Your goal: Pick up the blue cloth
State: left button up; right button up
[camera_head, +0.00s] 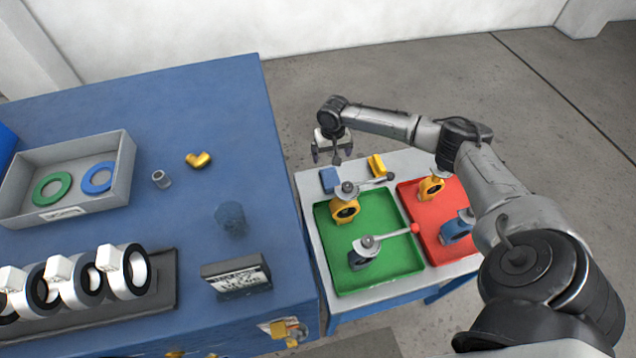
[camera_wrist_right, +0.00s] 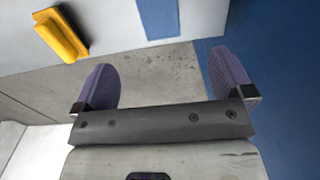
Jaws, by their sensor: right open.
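The blue cloth (camera_head: 329,181) is a small flat blue rectangle at the back left corner of the white side table. Part of it shows at the top of the right wrist view (camera_wrist_right: 158,18). My right gripper (camera_head: 328,155) is open and empty, above and just behind the cloth near the table's back edge. In the right wrist view the two purple finger pads (camera_wrist_right: 165,80) are wide apart with only floor between them. The cloth lies beyond the fingertips, apart from them. My left gripper is not in view.
A yellow block (camera_head: 377,166) lies right of the cloth, also in the wrist view (camera_wrist_right: 62,36). Green tray (camera_head: 385,283) and red tray (camera_head: 409,200) hold valves in front. The large blue table (camera_head: 200,110) stands close on the left.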

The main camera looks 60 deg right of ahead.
jog(key=b, duration=0.1)
send_over(330, 178)
jog(key=f, duration=0.8)
jog(key=shift+d+f, duration=0.15)
jog(key=shift+d, duration=0.05)
notch_tip(330, 178, down, 4)
jog(key=shift+a+b, duration=0.15)
jog(key=shift+b, duration=0.2)
jog(key=shift+f, duration=0.7)
jog(key=shift+c, duration=0.4)
jog(key=c, duration=1)
notch_tip(330, 178, up, 8)
jog(key=shift+r+p, duration=0.25)
jog(key=shift+p, duration=0.4)
jog(key=shift+r, duration=0.8)
